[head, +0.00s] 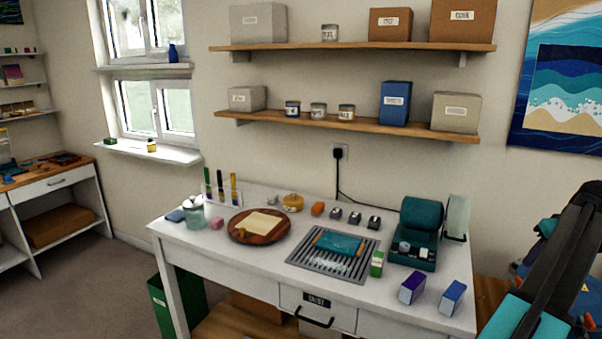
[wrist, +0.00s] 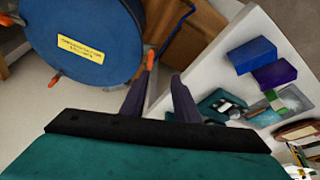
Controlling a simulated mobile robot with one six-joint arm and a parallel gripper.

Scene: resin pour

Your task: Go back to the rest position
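My gripper (wrist: 162,82) shows in the wrist view with its two dark fingers apart and nothing between them. It hangs beside the right end of the white table (head: 260,279). The table edge lies just right of the fingers in the wrist view. In the head view my black and teal arm stands at the right edge, and I cannot make out the fingers there. A purple box (head: 412,287) and a blue box (head: 453,297) stand at the table's right end; both show in the wrist view, purple (wrist: 276,74) and blue (wrist: 251,55).
A large blue round thing with a yellow label (wrist: 80,48) is left of my fingers, with an orange part close to the left fingertip. A teal case (head: 417,230), a slotted tray (head: 303,260) and a wooden round board (head: 238,235) are on the table. Shelves hang above.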

